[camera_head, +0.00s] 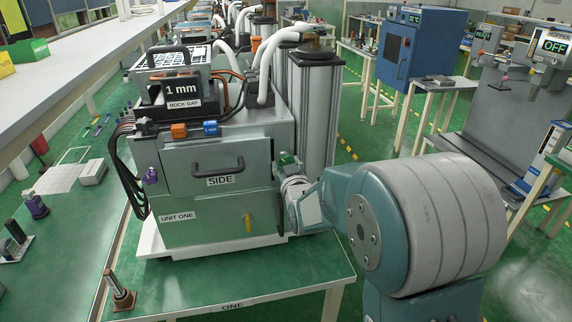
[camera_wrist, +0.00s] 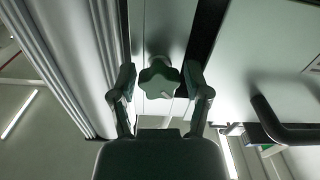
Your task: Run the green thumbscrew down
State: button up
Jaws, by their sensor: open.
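The green thumbscrew (camera_wrist: 159,80) is a lobed knob in the middle of the wrist view, on a pale upright strip. My gripper (camera_wrist: 160,76) is open, with one finger on each side of the knob and a visible gap on both sides. I cannot tell whether the fingertips reach its depth. In the head view my gripper (camera_head: 290,175) is at the right edge of the grey-green cabinet labelled UNIT ONE (camera_head: 220,215), beside the drawer front marked SIDE (camera_head: 218,165). My arm partly covers this area, and the thumbscrew is hard to make out there.
A black drawer handle (camera_wrist: 285,132) is right of my gripper in the wrist view. A ribbed light column (camera_wrist: 75,65) stands close on the left. In the head view, a purple knob (camera_head: 150,176) and cables (camera_head: 122,150) are at the cabinet's left.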

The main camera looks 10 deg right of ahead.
grip_shut()
jog(key=shift+m, duration=0.3)
jog(key=m, duration=0.3)
jog(key=shift+a, duration=0.1)
jog(key=shift+m, duration=1.7)
grip_release()
